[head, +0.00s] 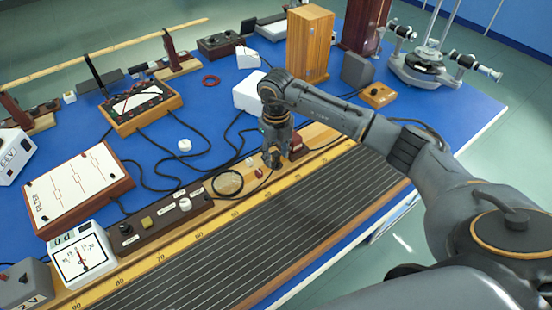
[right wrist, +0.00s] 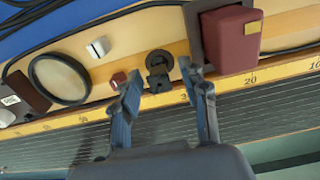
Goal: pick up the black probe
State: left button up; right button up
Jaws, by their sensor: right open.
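A small black piece (right wrist: 158,72) with a round top and a blocky body, which looks like the black probe, sits on the wooden ledge in the right wrist view. My right gripper (right wrist: 163,98) is open, with one finger on either side of that piece in the picture; nothing is held. I cannot tell how far above it the fingertips are. In the head view my right gripper (head: 275,160) points down over the ledge by the ruled scale and hides the piece. My left gripper is not in view.
A dark red box (right wrist: 228,40) stands close beside one finger. A small red knob (right wrist: 118,79), a white cap (right wrist: 98,47) and a round ring (right wrist: 58,79) lie on the other side. The strung board (head: 300,210) runs along the front. Black cables cross the blue table (head: 215,110).

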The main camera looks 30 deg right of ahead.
jog(key=shift+f, duration=0.25)
grip_shut()
jog(key=shift+r, duration=0.2)
